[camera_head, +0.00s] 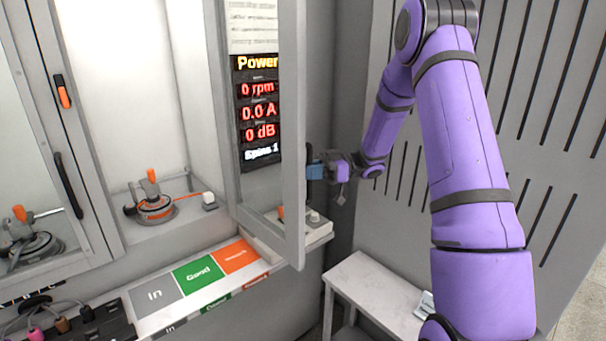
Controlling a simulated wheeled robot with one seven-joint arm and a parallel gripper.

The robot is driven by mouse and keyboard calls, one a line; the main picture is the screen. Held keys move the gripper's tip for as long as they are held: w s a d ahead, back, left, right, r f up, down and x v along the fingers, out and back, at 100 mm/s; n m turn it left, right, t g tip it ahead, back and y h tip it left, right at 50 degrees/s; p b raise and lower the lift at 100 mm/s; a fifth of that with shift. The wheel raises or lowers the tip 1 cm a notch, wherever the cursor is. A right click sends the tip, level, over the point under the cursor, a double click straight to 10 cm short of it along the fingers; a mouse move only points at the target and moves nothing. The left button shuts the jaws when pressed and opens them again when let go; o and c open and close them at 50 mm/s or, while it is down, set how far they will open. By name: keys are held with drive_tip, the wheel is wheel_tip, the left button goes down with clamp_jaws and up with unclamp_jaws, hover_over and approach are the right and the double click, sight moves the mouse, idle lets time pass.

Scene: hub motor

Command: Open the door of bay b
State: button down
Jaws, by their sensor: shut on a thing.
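The door of the right bay (292,120) stands swung out from the cabinet and shows nearly edge-on, with a grey frame. I take it as bay b's door, as I cannot read a bay label. The bay (130,90) behind is open to view and holds a round clamp fixture (156,208) with an orange handle.
The left bay's door (95,190) is closed, with a black handle (68,186) and an orange latch (62,92). A display (258,110) is behind the open door. In, Good and orange trays (195,272) lie in front. A white bench (375,295) stands below my arm.

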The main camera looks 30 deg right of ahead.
idle(0.3)
drive_tip(key=c, duration=1.1)
unclamp_jaws()
drive_tip(key=shift+d, duration=0.1)
drive_tip(key=v, duration=0.7)
drive_tip(key=shift+d, duration=0.2)
drive_tip(key=shift+s, duration=0.1)
